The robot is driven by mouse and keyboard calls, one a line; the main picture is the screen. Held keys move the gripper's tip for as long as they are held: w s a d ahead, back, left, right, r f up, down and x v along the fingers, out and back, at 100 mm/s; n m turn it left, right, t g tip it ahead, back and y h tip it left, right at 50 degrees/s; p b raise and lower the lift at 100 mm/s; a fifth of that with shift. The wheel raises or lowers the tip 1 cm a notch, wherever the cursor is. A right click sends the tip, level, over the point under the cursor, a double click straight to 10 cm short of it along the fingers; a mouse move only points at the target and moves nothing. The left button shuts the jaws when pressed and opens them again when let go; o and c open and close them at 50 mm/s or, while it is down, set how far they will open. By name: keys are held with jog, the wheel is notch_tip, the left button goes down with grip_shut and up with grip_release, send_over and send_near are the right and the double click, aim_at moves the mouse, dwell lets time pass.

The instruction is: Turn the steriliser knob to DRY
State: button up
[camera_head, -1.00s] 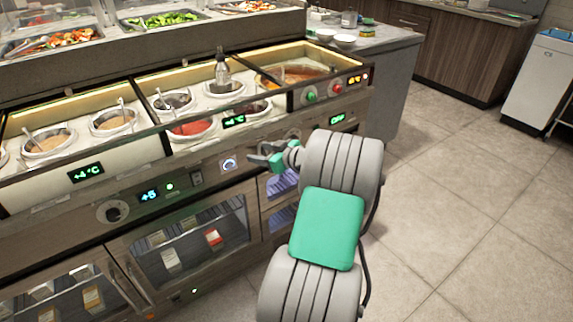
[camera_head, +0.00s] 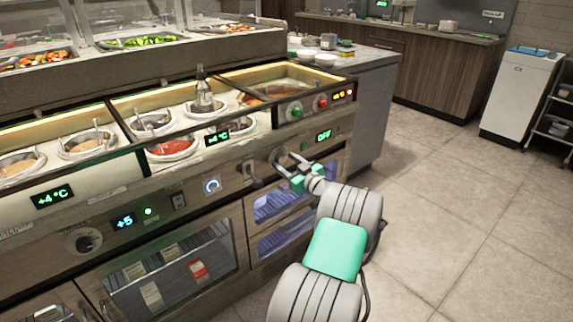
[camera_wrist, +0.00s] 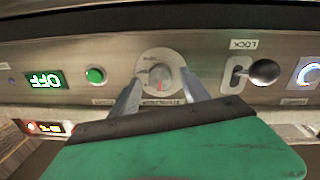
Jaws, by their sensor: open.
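The steriliser knob (camera_wrist: 160,68) is a grey round dial on a pale plate with a small red mark, seen upside down in the wrist view. In the head view, the knob (camera_head: 279,157) is on the counter's front panel, partly behind my gripper (camera_head: 289,166). My gripper's two grey fingers are open in the wrist view, one on each side of the knob; whether they touch it I cannot tell. A green display (camera_wrist: 45,80) reads OFF; it also shows in the head view (camera_head: 324,136). The dial's printing is too small to read.
A green button (camera_wrist: 95,75) is on one side of the knob and a black-knobbed LOCK lever (camera_wrist: 262,72) on the other. A blue-lit round dial (camera_head: 212,185) is farther left. Glass-doored cabinets (camera_head: 180,265) are below. The tiled floor (camera_head: 460,215) at right is clear.

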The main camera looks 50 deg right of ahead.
jog(key=shift+c, duration=0.4)
grip_shut()
jog(key=shift+m, duration=0.3)
jog(key=m, duration=0.4)
jog(key=shift+p, duration=0.4)
jog(key=m+p, duration=0.1)
jog(key=m, duration=0.3)
jog(key=shift+r+m, duration=0.1)
jog(key=shift+m, duration=0.2)
jog(key=m+y+p, duration=0.1)
jog(key=m+p, duration=0.1)
jog(key=m, duration=0.3)
jog(key=m+p, duration=0.2)
jog(key=m, duration=0.2)
jog(key=shift+m, duration=0.4)
